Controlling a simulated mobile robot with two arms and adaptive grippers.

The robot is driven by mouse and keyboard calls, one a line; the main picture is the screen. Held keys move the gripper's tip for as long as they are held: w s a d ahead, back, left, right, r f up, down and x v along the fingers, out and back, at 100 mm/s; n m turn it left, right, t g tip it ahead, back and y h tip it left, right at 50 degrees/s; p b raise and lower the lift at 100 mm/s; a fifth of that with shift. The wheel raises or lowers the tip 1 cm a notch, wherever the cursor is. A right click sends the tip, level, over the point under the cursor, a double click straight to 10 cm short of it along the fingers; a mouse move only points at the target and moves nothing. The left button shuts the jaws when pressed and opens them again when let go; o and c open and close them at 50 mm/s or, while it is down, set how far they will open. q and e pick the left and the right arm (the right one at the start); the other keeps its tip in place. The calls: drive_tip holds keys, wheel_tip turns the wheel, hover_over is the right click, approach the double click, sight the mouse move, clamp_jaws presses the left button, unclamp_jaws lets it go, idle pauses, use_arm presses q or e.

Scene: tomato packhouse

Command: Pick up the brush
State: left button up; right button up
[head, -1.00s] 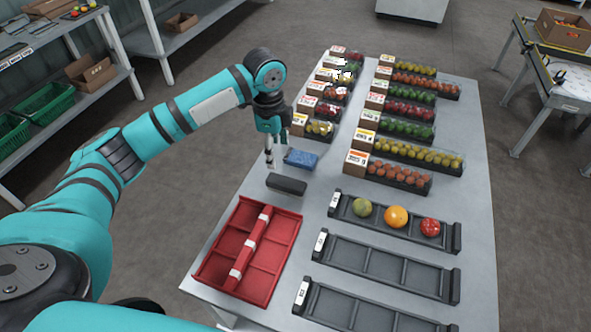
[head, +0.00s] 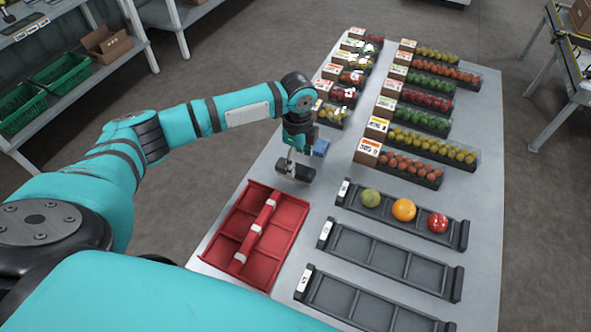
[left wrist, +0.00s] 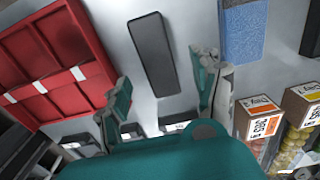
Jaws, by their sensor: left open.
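A dark grey block-shaped brush (head: 296,173) lies on the grey table, beyond the red tray; its bristles cannot be made out. My left gripper (head: 297,156) is open above it, fingers pointing down. In the left wrist view the brush (left wrist: 153,52) lies ahead of the gap between the spread fingers of the left gripper (left wrist: 163,92). Nothing is held between them. My right gripper does not show.
A blue cloth or sponge (head: 321,148) lies just beyond the brush. The red divided tray (head: 224,222) is on the near side. Black troughs, one with three round fruits, and rows of packed tomatoes stand to the right and back.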

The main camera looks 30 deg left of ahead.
use_arm(q)
drive_tip(key=shift+s+a+f, duration=0.1)
drive_tip(key=shift+f, duration=0.3)
drive_tip(key=f, duration=0.2)
drive_tip(key=f+p, duration=0.1)
drive_tip(key=shift+a+f, duration=0.2)
drive_tip(key=shift+f, duration=0.5)
drive_tip(key=c, duration=1.3)
drive_tip(key=shift+r, duration=0.1)
